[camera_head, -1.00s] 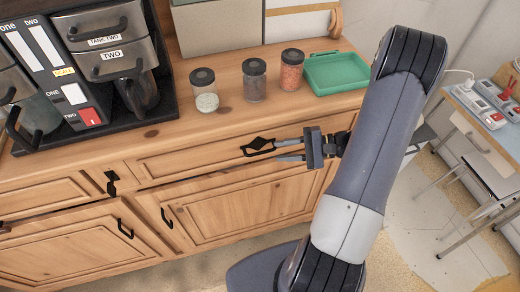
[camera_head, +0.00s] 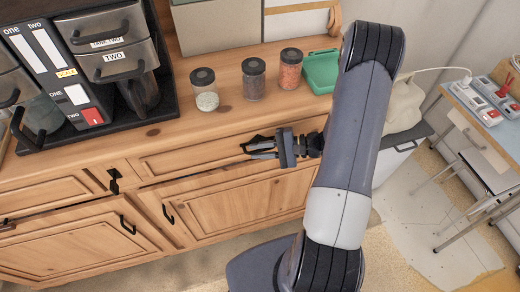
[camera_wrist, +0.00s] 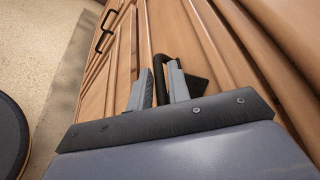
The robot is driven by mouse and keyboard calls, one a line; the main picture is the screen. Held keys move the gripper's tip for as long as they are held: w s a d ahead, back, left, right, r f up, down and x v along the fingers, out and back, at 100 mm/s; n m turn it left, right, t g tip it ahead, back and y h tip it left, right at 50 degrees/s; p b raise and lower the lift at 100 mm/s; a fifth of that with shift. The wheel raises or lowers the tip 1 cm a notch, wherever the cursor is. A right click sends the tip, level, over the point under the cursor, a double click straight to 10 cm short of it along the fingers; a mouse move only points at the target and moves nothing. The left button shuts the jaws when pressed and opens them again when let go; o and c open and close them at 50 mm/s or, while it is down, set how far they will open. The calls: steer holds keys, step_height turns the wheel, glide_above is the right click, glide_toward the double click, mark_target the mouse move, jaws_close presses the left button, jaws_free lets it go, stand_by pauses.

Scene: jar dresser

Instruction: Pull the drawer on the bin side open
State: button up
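The bin-side drawer (camera_head: 185,158) is the wide wooden one at the right of the dresser's top row. Its front looks flush with the dresser. Its black handle (camera_head: 256,142) is partly covered by my gripper (camera_head: 254,152), which reaches in from the right. In the wrist view, my gripper (camera_wrist: 160,80) has its two grey fingers apart, with the black handle (camera_wrist: 160,68) between them. The fingers look open around the handle; whether they touch it is not clear. The grey bin (camera_head: 402,150) stands at the dresser's right end, partly behind my arm.
On the dresser top stand three jars (camera_head: 254,80), a green tray (camera_head: 320,72) and a black unit with metal drawers (camera_head: 110,45). A second drawer (camera_head: 50,192) is at the left, with cupboard doors (camera_head: 235,200) below. A table (camera_head: 480,125) stands at the right.

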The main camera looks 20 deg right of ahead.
jaws_close()
steer(key=shift+s, duration=0.1)
